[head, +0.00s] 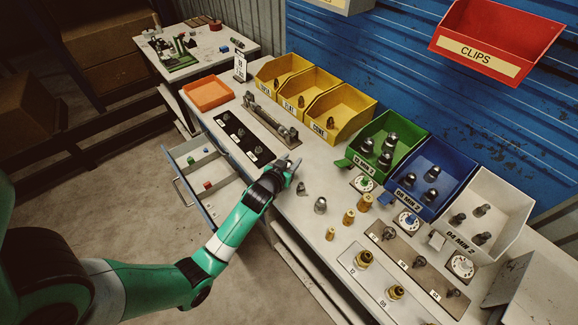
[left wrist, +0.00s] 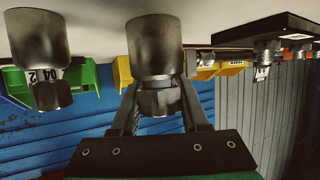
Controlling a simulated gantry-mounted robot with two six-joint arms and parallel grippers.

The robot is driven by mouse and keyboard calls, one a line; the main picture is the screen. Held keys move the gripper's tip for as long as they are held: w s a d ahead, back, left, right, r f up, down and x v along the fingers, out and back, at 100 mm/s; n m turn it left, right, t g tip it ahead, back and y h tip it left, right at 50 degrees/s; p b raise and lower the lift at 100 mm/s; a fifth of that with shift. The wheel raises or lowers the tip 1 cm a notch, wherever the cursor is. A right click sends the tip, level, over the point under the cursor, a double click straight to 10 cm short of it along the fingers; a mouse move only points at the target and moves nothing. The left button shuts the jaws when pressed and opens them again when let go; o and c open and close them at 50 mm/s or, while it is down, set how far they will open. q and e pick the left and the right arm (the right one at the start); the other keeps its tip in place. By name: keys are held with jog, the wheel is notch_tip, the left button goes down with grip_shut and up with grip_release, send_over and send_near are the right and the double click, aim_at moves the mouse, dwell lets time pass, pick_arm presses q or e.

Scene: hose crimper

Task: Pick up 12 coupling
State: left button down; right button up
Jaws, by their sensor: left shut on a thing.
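My left gripper (head: 292,166) is over the front of the bench, between the black mat and the loose fittings. In the left wrist view its two fingers (left wrist: 160,100) are on either side of a grey metal coupling (left wrist: 155,48) and shut on it. No number on it can be read. A second grey coupling (left wrist: 38,75) stands beside it in that view. In the head view a small dark fitting (head: 301,188) and a silver coupling (head: 320,205) stand close to the gripper. The green bin marked 12 MIN 2 (head: 351,161) holds several couplings. My right gripper does not show.
A blue bin (head: 407,206) and a white bin (head: 452,238) stand right of the green one. Yellow bins (head: 318,127) line the back. Brass fittings (head: 349,216) stand right of the gripper. An open drawer (head: 190,160) juts out at left; a red CLIPS bin (head: 480,54) hangs above.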

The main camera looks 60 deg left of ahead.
pick_arm(q)
jog(key=shift+r+p, duration=0.3)
jog(key=shift+r, duration=0.35)
notch_tip(320, 180, up, 3)
jog(key=shift+s+f+p, duration=0.1)
jog(key=shift+p, duration=0.65)
jog(key=s+r, duration=0.1)
jog(key=s+d+r+p, duration=0.1)
jog(key=r, duration=0.1)
jog(key=s+d+r+p, duration=0.1)
jog(key=shift+s+r, duration=0.15)
jog(key=shift+r, duration=0.25)
jog(key=s+a+p+v, duration=0.1)
jog(key=p+v, duration=0.2)
jog(key=v, duration=0.7)
jog(key=shift+s+r+p, duration=0.2)
jog(key=shift+s+p, duration=0.1)
